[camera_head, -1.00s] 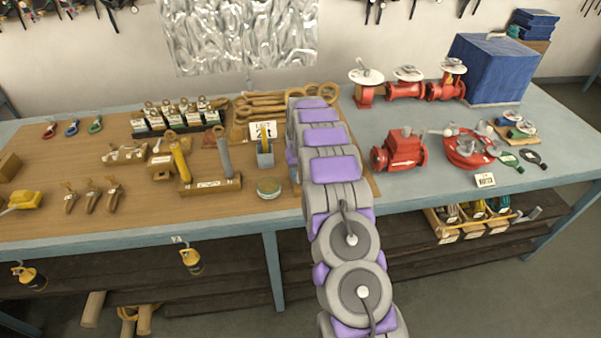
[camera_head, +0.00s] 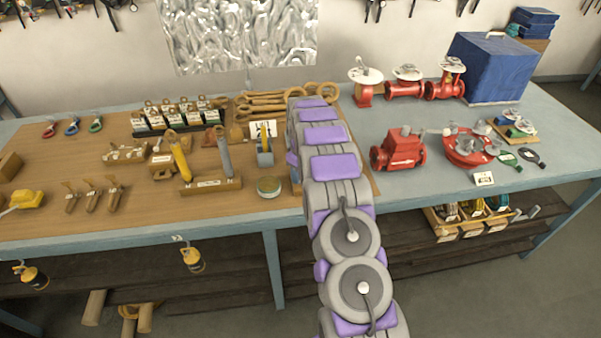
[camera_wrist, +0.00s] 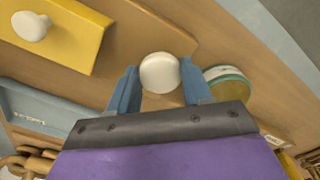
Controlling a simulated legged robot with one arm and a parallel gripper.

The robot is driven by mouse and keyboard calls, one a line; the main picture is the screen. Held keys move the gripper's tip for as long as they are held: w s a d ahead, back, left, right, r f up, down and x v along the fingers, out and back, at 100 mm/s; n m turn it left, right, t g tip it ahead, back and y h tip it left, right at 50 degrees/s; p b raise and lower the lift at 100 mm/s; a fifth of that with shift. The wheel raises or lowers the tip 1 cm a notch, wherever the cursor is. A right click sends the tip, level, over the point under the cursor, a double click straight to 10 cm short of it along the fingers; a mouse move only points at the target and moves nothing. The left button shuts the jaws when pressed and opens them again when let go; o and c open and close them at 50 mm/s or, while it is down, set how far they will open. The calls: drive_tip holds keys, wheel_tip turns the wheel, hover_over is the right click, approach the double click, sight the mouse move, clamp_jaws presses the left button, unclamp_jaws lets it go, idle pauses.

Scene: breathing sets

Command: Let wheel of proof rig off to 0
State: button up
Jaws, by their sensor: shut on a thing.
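In the wrist view my gripper (camera_wrist: 158,70) has its two blue fingers on either side of a round white knob (camera_wrist: 160,73), shut on it. The knob stands in front of a brown board (camera_wrist: 118,50). I cannot tell for sure that this knob is the proof rig's wheel, and no scale or 0 mark is readable. In the head view my own arm covers the gripper and whatever it holds.
A yellow block with a white knob (camera_wrist: 60,30) and a round tin (camera_wrist: 228,82) are close by in the wrist view. On the bench (camera_head: 250,226), red valves (camera_head: 398,150) stand right of my arm and upright handled tools (camera_head: 178,155) left.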

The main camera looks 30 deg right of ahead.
drive_tip(key=shift+w+r, duration=0.1)
idle(0.3)
drive_tip(key=o, duration=1)
drive_tip(key=shift+d, duration=0.1)
drive_tip(key=shift+o, duration=0.2)
wheel_tip(320, 180, up, 17)
